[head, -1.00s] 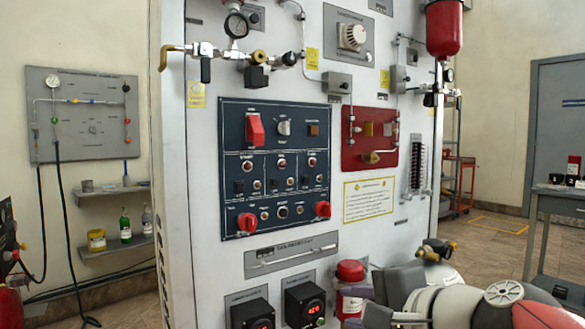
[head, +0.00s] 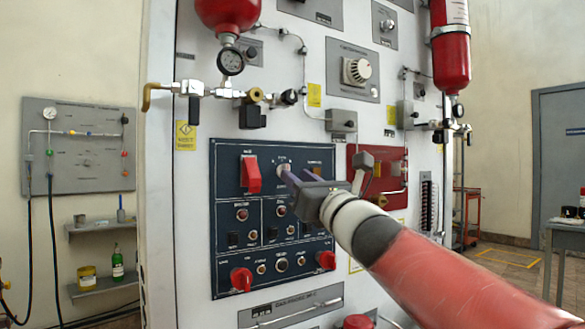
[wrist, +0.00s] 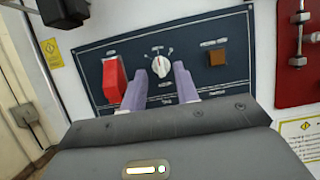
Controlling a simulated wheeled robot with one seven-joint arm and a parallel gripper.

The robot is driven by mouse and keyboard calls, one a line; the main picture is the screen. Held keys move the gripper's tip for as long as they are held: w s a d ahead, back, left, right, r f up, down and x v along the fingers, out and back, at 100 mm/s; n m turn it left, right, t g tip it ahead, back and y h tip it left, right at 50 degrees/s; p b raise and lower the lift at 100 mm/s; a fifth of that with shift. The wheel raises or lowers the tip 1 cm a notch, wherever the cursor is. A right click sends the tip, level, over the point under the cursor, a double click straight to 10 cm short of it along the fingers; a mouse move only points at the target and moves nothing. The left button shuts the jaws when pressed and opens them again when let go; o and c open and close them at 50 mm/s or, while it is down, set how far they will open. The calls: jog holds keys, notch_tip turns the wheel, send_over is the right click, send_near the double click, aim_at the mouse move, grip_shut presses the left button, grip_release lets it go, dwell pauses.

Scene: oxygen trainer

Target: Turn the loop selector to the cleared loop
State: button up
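The loop selector is a small white rotary knob (wrist: 161,66) on the dark blue panel (wrist: 98,52), with marks around its top. Its pointer is turned roughly upward in the wrist view. The knob (head: 283,168) also shows at the panel's upper middle in the head view, partly covered by my fingers. My gripper (wrist: 160,74) is open, with one purple finger on each side of the knob and a narrow gap showing on both sides. In the head view my gripper (head: 287,175) reaches in from the right. Whether the fingertips touch the panel cannot be told. The label text is unreadable.
A red guarded switch (wrist: 114,80) is left of the knob, and an amber square button (wrist: 217,57) is right of it. Red knobs (head: 241,279) sit lower on the panel. A red valve plate (head: 391,195) with a lever is behind my wrist.

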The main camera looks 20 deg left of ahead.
jog(key=shift+p+x, duration=0.4)
jog(key=shift+x, duration=1.2)
jog(key=shift+c, duration=0.4)
grip_shut()
jog(key=shift+n+g, duration=0.4)
jog(key=shift+n, duration=0.2)
jog(key=n+g, duration=0.1)
jog(key=n, duration=0.2)
jog(key=n+g+y, duration=0.1)
jog(key=n+g, duration=0.1)
jog(key=n, duration=0.2)
jog(key=n+g+y, duration=0.1)
jog(key=n+g, duration=0.1)
jog(key=n, duration=0.2)
jog(key=shift+n, duration=0.4)
